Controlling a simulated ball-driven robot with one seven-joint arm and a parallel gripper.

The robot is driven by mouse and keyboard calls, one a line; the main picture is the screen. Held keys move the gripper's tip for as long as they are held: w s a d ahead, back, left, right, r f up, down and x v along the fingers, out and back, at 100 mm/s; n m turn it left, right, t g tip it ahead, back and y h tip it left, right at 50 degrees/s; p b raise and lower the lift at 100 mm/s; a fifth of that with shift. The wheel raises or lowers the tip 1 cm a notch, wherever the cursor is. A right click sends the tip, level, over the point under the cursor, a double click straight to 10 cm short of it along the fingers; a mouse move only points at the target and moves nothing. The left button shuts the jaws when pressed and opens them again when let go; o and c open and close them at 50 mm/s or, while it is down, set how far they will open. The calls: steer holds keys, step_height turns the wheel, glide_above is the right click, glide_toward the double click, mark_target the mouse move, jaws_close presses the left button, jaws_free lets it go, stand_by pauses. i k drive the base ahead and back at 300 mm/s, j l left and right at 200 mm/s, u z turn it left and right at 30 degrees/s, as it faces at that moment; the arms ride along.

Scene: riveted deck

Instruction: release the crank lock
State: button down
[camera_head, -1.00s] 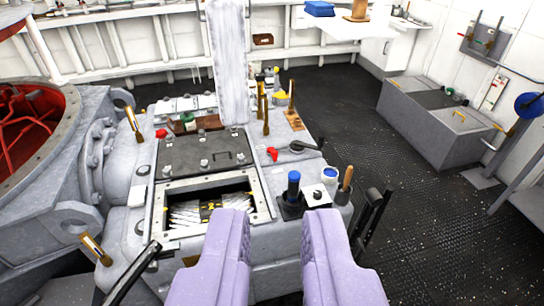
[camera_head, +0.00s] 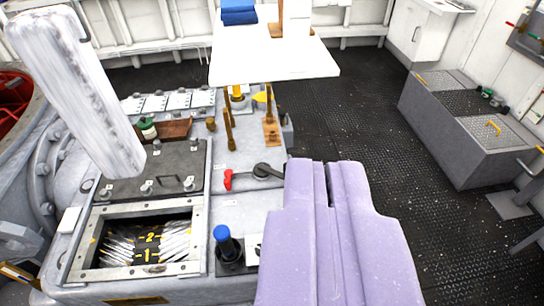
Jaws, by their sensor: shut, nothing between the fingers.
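A black crank-like lever (camera_head: 264,171) with a round hub lies on the grey machine top. A small red lever (camera_head: 228,179) sits at its left end, close beside or touching it; I cannot tell which. No part is labelled legibly as the crank lock. My gripper (camera_head: 325,164) has two lavender fingers, pressed together and empty. Its tips appear just right of the black lever, and the left finger may hide the lever's right end. I cannot tell whether they touch.
A blue-capped black cylinder (camera_head: 226,242) stands in front, beside an open framed hatch (camera_head: 205,240) with numbered dark parts inside. A white streaked column (camera_head: 80,90) rises at left.

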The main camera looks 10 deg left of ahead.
mark_target(229, 173)
steer(key=i+l, duration=0.3)
steer(key=l, duration=0.15)
steer(key=i+l, duration=0.35)
steer(key=l+u, duration=0.05)
steer(key=l, duration=0.05)
